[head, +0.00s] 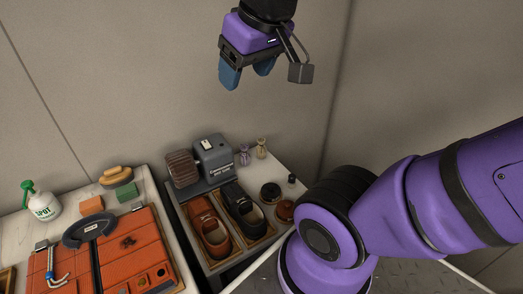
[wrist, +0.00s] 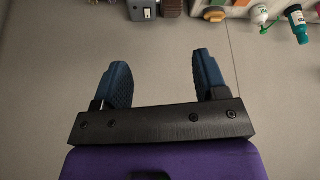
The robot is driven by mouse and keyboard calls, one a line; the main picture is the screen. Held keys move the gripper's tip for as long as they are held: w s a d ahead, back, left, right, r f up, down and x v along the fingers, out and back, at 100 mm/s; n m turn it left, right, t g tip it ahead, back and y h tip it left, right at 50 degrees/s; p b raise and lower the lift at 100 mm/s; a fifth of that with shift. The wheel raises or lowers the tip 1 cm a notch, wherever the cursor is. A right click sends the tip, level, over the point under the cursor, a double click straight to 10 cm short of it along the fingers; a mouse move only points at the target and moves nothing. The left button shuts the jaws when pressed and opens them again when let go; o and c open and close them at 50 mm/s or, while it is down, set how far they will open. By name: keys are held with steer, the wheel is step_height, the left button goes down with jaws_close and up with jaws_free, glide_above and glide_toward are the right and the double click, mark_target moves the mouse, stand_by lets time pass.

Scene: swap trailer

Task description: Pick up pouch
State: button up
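I cannot make out with certainty which thing is the pouch. Orange leather-like pieces lie at the lower left of the head view, one with a dark brown patch (head: 128,242) on it. My gripper (head: 247,72) hangs high above the counters, near the back wall, fingers down. In the wrist view my gripper (wrist: 164,62) has its two blue fingers well apart, with only bare wall or floor between them. It is open, empty and touches nothing.
A tray holds brown shoes (head: 212,236) and black shoes (head: 243,208). Behind it stand a grey machine (head: 212,158) and small bottles (head: 244,154).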

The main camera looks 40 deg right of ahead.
steer(key=shift+o, duration=0.3)
steer(key=w+d+f, duration=0.1)
steer(key=w+d, duration=0.1)
steer(key=w, duration=0.4)
steer(key=w+d+f+n+g, duration=0.1)
steer(key=w+d, duration=0.2)
steer(key=w, duration=0.4)
steer(key=shift+d+f+h, duration=0.3)
steer(key=shift+h, duration=0.1)
steer(key=n+g+y, duration=0.2)
steer(key=n, duration=0.1)
glide_above(261, 145)
steer(key=d, duration=0.1)
step_height(261, 145, down, 38)
steer(key=shift+d+r, duration=0.15)
steer(key=shift+r, duration=0.05)
steer(key=shift+w+a+f, duration=0.1)
steer(key=shift+w+f, duration=0.1)
steer(key=shift+f, duration=1.65)
steer(key=shift+w+a+f, duration=0.1)
steer(key=shift+w+f, duration=0.05)
steer(key=shift+f, duration=1.7)
steer(key=shift+w+f, duration=0.2)
steer(key=shift+f, duration=1.65)
steer(key=c, duration=1)
